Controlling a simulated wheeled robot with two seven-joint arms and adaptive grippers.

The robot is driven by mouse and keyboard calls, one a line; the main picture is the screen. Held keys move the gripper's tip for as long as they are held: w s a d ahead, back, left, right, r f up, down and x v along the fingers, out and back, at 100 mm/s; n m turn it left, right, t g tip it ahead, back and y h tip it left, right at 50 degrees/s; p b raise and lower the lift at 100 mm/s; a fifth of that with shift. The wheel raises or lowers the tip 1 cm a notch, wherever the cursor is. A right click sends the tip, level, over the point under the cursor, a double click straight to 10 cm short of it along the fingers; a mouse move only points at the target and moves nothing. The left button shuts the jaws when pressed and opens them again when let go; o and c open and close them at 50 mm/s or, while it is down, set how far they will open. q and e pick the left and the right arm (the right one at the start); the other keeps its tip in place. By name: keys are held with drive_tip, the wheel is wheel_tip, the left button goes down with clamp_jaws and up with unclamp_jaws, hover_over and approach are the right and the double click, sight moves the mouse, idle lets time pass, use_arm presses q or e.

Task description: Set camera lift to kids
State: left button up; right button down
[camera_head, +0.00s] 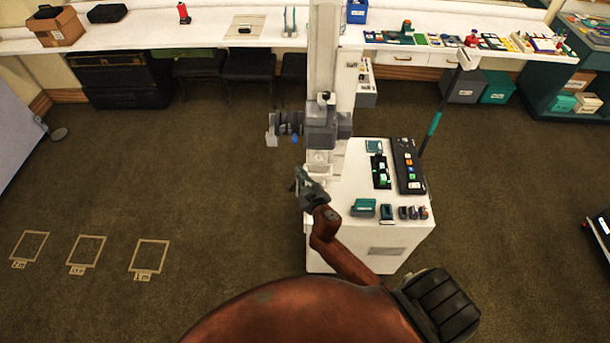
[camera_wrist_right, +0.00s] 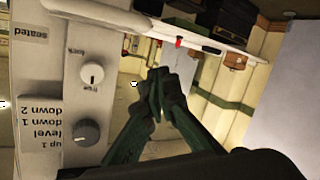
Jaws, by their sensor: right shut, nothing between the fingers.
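The camera lift is a white column (camera_head: 322,60) beside a white cabinet. A dark camera (camera_head: 290,122) sits on its grey carriage (camera_head: 322,128), lens to the left. In the right wrist view, a pale panel (camera_wrist_right: 45,95) shows upside down, with the label "seated" (camera_wrist_right: 31,31) at its top edge. It carries a white knob (camera_wrist_right: 92,74) and a grey dial (camera_wrist_right: 87,131) marked "up 1", "level", "down 1", "down 2". No "kids" label is readable. My right gripper (camera_head: 300,180) is shut and empty near the column's lower left side; in the wrist view its fingertips (camera_wrist_right: 156,88) are right of the panel, apart from the knobs.
The cabinet top (camera_head: 345,190) holds a button strip (camera_head: 408,165), a teal box (camera_head: 363,208) and several small items. A long white counter (camera_head: 210,38) runs along the back. Floor to the left is open, with several taped rectangles (camera_head: 87,250).

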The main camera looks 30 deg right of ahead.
drive_tip(key=shift+d+f+b, duration=0.15)
drive_tip(key=shift+d+f, duration=0.15)
drive_tip(key=shift+f, duration=0.3)
drive_tip(key=shift+d+f+b, duration=0.1)
drive_tip(key=shift+d+f, duration=0.25)
drive_tip(key=shift+f, duration=0.3)
drive_tip(key=shift+d+f+b, duration=0.15)
drive_tip(key=shift+d+f, duration=0.15)
drive_tip(key=shift+f, duration=0.3)
wheel_tip(320, 180, down, 10)
drive_tip(key=b, duration=0.9)
drive_tip(key=shift+b, duration=0.3)
drive_tip(key=shift+s, duration=0.15)
